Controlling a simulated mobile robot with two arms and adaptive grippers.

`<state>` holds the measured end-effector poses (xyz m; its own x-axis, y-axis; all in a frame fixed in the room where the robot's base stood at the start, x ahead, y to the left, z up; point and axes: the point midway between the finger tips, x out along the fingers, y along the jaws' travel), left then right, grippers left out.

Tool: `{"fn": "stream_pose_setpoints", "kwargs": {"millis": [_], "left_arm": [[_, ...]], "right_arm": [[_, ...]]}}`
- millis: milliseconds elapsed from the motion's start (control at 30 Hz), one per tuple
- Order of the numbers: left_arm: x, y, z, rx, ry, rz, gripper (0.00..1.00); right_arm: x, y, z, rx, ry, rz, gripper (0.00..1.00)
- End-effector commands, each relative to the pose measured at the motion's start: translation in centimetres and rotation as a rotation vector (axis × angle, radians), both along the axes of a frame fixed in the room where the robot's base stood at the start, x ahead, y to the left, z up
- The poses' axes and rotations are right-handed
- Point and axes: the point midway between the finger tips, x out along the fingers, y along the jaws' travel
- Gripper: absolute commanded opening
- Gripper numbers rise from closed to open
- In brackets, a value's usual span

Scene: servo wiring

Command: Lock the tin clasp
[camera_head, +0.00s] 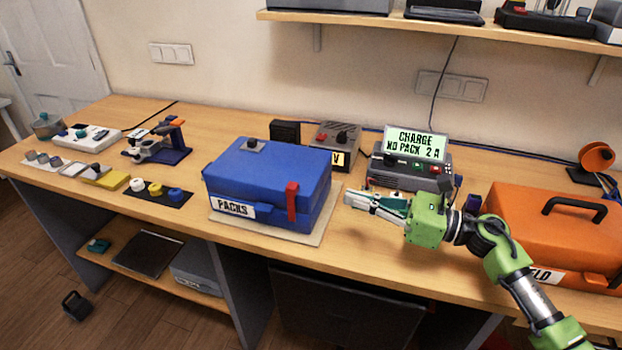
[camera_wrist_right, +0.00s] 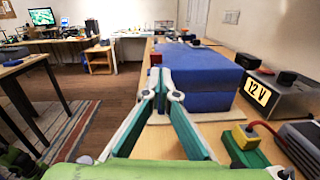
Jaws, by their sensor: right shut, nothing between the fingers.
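The blue tin (camera_head: 262,170) marked "PACKS" stands lid down on a pale mat (camera_head: 322,228). Its red clasp (camera_head: 292,202) hangs on the front face near the right corner. I cannot tell whether the clasp is latched. My right gripper (camera_head: 348,199) is shut and empty, to the right of the tin and apart from it. In the right wrist view, its fingertips (camera_wrist_right: 162,90) meet in front of the tin (camera_wrist_right: 205,82), with the red clasp (camera_wrist_right: 155,59) just above them. My left gripper is not in view.
A charger (camera_head: 412,172) and a 12 V box (camera_head: 338,146) stand behind. An orange case (camera_head: 550,225) lies right of my right arm. Small parts trays (camera_head: 160,193) lie left of the tin. The bench's front edge is close below the tin.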

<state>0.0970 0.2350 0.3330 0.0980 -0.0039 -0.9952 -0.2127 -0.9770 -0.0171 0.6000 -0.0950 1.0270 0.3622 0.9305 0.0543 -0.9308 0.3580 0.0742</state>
Motion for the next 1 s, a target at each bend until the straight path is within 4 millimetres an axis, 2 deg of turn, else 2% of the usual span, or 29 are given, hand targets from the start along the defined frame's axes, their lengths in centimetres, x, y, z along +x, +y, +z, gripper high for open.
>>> {"fn": "stream_pose_setpoints", "kwargs": {"millis": [167, 567, 667, 1000], "left_arm": [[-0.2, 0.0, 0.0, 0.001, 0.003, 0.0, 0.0], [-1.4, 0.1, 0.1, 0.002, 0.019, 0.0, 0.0], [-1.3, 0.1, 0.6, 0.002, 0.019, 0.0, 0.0], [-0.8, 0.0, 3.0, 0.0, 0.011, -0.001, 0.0]], "right_arm": [[-0.5, -0.3, -0.6, -0.074, -0.046, 0.047, 0.0], [-0.5, 0.0, -0.6, -0.076, -0.049, 0.051, 0.0], [-0.1, 0.8, -0.4, -0.076, -0.049, 0.051, 0.0], [1.7, 6.6, -0.2, -0.073, -0.048, 0.051, 0.0]]}}
